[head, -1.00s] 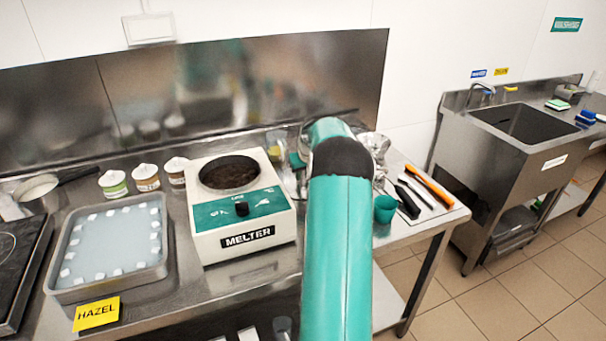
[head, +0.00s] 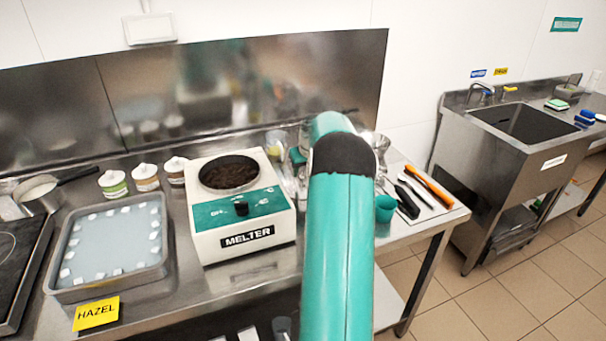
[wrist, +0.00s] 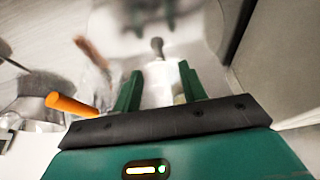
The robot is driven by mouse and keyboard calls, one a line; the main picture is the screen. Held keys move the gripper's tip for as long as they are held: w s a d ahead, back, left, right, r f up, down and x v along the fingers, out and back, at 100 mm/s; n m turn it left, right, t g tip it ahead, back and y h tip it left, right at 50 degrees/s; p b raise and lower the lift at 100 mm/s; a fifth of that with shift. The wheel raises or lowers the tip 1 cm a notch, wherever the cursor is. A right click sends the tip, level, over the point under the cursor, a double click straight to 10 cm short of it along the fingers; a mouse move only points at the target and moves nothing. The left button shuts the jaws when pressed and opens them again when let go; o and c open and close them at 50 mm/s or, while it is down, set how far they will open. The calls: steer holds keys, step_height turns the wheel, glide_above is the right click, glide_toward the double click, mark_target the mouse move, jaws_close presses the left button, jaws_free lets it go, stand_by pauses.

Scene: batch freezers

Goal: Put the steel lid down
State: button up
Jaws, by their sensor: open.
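In the wrist view my gripper (wrist: 160,68) is open, with its two green fingers apart. A dark knob stands just beyond and between the fingertips. The pale, shiny, round-edged surface around it looks like the steel lid (wrist: 196,44), and it mirrors the gripper. Blur leaves it unclear what the lid rests on. In the head view my teal arm reaches over the bench right of the melter and hides the gripper and most of what lies beyond it. The melter (head: 240,212) stands uncovered, with dark brown contents in its round well.
The steel bench (head: 180,262) also holds a tray of pale liquid (head: 62,284), small lidded tubs (head: 145,178) and a saucepan (head: 38,192) at left. A teal cup (head: 385,208) and a tool mat (head: 450,208) lie right of my arm. A steel backsplash (head: 250,85) rises behind.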

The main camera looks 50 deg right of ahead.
steer(key=v, duration=0.9)
steer(key=shift+r, duration=0.25)
steer(key=shift+s, duration=0.2)
